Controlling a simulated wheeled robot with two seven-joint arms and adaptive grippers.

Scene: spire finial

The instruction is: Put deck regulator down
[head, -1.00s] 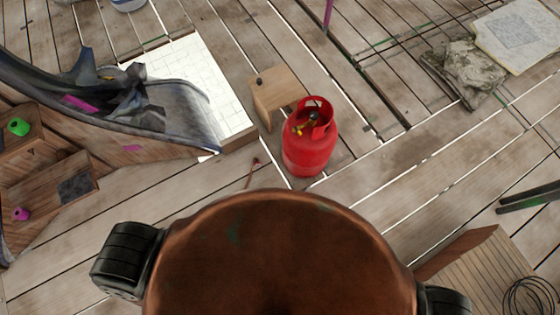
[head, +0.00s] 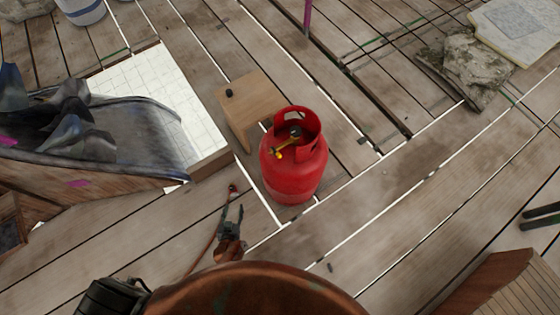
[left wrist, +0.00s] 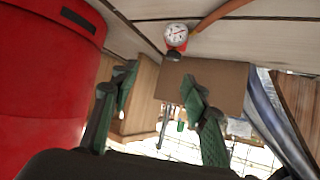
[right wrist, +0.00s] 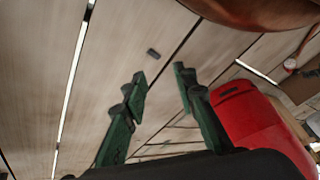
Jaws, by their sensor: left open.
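The deck regulator (head: 233,188), with a red-rimmed round gauge, lies on the deck planks left of the red gas cylinder (head: 308,180). Its dial (left wrist: 176,36), a dark fitting below it and an orange hose show in the left wrist view. My right gripper (right wrist: 159,77) is open and empty over bare planks, and the regulator (right wrist: 290,64) shows at that view's right edge.
A wooden block (head: 248,98) with a small black knob stands behind the cylinder. A white tiled panel (head: 145,78) and a dark curved hull-like piece (head: 140,130) are at left. A small dark object (right wrist: 152,53) lies on the deck.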

